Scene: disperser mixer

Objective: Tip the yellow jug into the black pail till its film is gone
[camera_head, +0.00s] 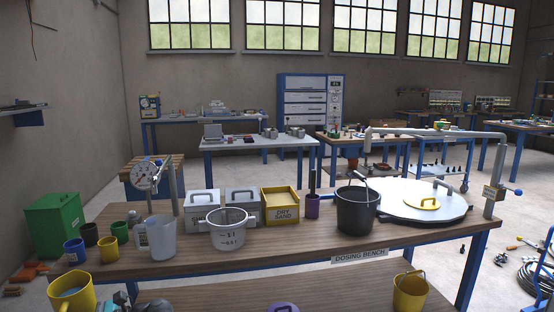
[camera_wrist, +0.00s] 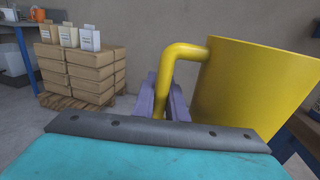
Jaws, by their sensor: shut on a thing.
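The yellow jug (camera_head: 82,300) is at the bottom left of the head view, in front of the bench, with pale bluish contents showing inside. In the wrist view the jug (camera_wrist: 255,90) fills the right side, with its handle at left. My gripper (camera_wrist: 172,100) is shut on that handle; its purple jaws are partly hidden behind it. The jug looks about upright. The black pail (camera_head: 356,218) stands on the dosing bench right of centre, well to the right of the jug. Its inside is mostly hidden.
The dosing bench (camera_head: 290,243) also bears a clear measuring jug (camera_head: 161,240), a white pot (camera_head: 227,232), a yellow dry sand box (camera_head: 281,206) and several small cups. A large round lid (camera_head: 400,205) and a pipe stand are right of the pail. A yellow bucket (camera_head: 410,292) is nearer.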

